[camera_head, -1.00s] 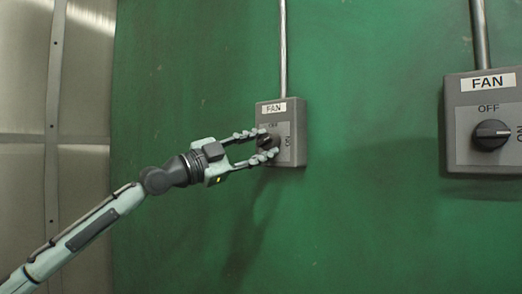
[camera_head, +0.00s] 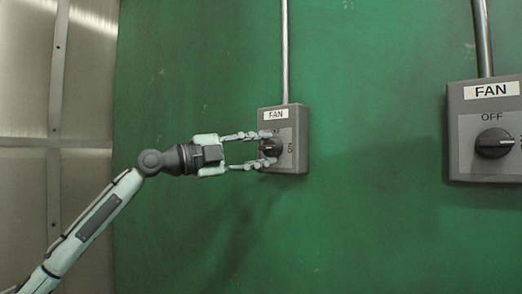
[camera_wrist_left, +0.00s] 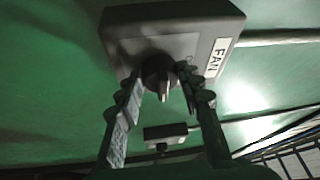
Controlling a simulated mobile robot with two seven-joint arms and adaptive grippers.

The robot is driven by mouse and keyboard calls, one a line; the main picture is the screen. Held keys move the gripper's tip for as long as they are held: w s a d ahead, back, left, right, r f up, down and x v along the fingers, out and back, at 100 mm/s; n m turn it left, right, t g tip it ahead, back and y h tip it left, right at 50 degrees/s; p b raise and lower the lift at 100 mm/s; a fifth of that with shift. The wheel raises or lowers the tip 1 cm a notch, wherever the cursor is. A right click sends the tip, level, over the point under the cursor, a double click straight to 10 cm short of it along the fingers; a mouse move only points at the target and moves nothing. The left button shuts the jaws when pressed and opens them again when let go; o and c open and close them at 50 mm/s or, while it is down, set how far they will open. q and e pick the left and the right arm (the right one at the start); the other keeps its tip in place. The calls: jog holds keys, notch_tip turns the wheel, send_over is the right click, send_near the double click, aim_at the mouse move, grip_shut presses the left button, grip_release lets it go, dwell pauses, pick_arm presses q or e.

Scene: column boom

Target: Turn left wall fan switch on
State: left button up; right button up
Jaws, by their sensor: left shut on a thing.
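The left wall fan switch (camera_head: 300,140) is a grey box labelled FAN, with OFF lettering above its black knob (camera_head: 271,148) and ON at the right. My left gripper (camera_head: 267,147) reaches it from the left. Its fingers are closed on the knob, one above and one below. The left wrist view shows the knob (camera_wrist_left: 160,74) between the two fingers (camera_wrist_left: 160,92), on the face of the box (camera_wrist_left: 125,38). The fingers partly cover the lettering, and I cannot tell the knob's exact setting. My right gripper is not in view.
A second grey FAN switch (camera_head: 455,130) is on the green wall (camera_head: 380,70) at the right, its black knob (camera_head: 494,143) horizontal. A metal conduit (camera_head: 285,50) rises from the left switch. Metal panels (camera_head: 90,70) stand at the left. The wall between the switches is clear.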

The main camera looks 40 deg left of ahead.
pick_arm(q)
jog(key=o, duration=1.1)
jog(key=shift+c, duration=0.2)
jog(key=shift+o, duration=0.5)
jog(key=v, duration=1.2)
jog(key=shift+f, duration=0.1)
